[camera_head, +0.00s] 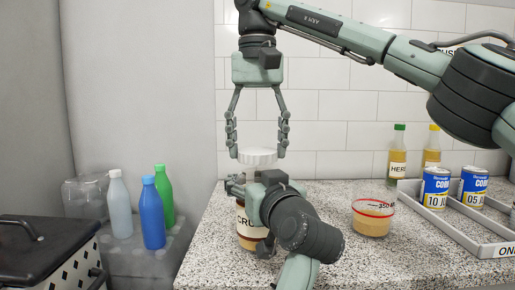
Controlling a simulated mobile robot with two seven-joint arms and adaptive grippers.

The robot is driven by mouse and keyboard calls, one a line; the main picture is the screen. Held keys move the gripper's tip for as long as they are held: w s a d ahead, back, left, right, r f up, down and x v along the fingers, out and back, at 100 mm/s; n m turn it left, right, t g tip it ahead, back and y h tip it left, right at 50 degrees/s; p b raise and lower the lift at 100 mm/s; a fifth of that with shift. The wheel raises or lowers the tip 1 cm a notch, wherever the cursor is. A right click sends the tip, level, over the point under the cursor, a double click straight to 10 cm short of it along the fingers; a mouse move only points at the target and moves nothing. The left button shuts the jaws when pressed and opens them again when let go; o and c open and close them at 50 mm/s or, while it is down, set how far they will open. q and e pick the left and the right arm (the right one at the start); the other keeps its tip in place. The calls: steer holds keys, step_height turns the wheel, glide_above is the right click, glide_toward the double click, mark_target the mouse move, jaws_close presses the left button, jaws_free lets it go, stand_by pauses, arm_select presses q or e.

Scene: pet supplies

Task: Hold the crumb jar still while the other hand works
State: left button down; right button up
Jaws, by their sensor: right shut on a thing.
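The crumb jar (246,226) stands on the speckled counter, with part of a label reading "CRU" showing. My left gripper (238,186) is at the jar's upper part, and its wrist covers the jar's right side. Its fingers are mostly hidden, so I cannot tell how firmly they close on the jar. My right gripper (257,150) points down from above and is shut on a white ribbed lid (257,157), held between its fingertips. The lid is above the jar; the jar's mouth is hidden behind my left gripper.
A red-rimmed tub (373,218) stands right of the jar. A grey tray (453,225) holds cans (436,188). Two bottles (397,152) stand behind. Blue (151,215), pale (120,205) and green (164,196) bottles stand left, beyond the counter's edge. The counter between jar and tub is partly clear.

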mark_target(257, 150)
steer(key=shift+r, duration=0.15)
steer(key=shift+r, duration=1.95)
arm_select(q)
steer(key=shift+c, duration=1.4)
jaws_free()
